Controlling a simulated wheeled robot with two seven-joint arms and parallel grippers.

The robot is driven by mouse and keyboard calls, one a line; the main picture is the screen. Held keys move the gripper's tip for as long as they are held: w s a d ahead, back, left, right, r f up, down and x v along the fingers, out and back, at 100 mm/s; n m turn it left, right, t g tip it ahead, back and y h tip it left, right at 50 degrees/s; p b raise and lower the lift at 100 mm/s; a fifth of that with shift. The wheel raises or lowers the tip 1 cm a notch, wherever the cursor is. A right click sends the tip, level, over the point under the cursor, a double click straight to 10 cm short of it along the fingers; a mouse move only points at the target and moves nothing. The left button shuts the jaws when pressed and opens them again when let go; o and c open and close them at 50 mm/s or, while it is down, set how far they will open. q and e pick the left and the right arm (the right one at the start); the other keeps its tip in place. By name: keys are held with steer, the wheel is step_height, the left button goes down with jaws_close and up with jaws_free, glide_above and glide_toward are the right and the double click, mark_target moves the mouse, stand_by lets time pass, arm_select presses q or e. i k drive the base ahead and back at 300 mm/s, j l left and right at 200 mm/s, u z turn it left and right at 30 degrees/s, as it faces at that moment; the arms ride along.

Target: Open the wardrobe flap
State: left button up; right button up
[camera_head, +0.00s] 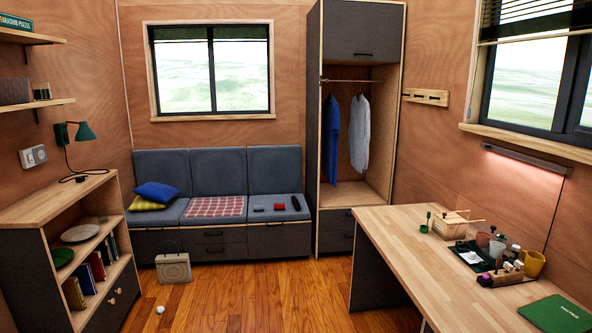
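The wardrobe (313,120) stands tall against the back wall, right of the sofa. Its dark grey flap (364,32) at the top is shut, with a dark handle (362,55) near its lower edge. Below the flap is an open compartment with a rail (352,81), where a blue garment (331,135) and a light grey garment (360,132) hang. Drawers (336,231) are at the wardrobe's bottom, partly hidden by the desk. Neither of my grippers shows in the head view.
A wooden desk (405,235) with several small items fills the right front. A grey sofa (165,241) lines the back wall. A beige box (173,268) and a small white object (160,309) are on the floor. A low shelf (50,208) stands left. The middle floor (255,295) is clear.

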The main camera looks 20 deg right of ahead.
mark_target(353, 31)
steer(key=i+z, duration=0.1)
steer(key=z, duration=0.15)
steer(key=i+z, duration=0.1)
steer(key=z, duration=0.2)
steer(key=i, duration=4.55)
